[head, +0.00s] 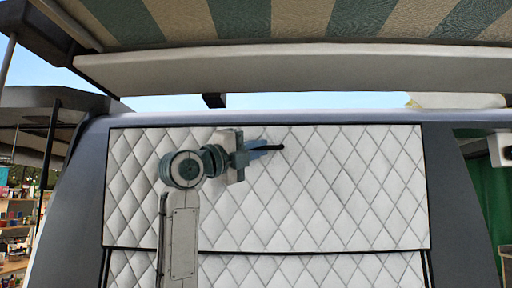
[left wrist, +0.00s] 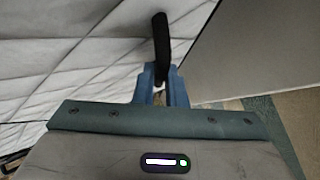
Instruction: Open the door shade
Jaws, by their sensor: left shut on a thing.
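The door shade (head: 350,190) is a white quilted panel with a diamond pattern, hanging flat across the van's opening in the head view. Its pale quilted surface also fills the left of the left wrist view (left wrist: 60,60). A short black pull tab (left wrist: 161,40) sticks up between my left fingers. My left gripper (head: 266,150) is in front of the shade's upper middle, with blue fingers shut on this tab; the fingers also show in the left wrist view (left wrist: 161,88). Where the tab joins the shade is hard to tell. My right gripper is out of view.
A striped awning (head: 300,18) with a pale front bar (head: 300,72) hangs above the van. Grey van pillars (head: 75,195) flank the shade. A second quilted section (head: 330,270) lies below a dark seam. Shelves with goods (head: 18,225) stand at far left.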

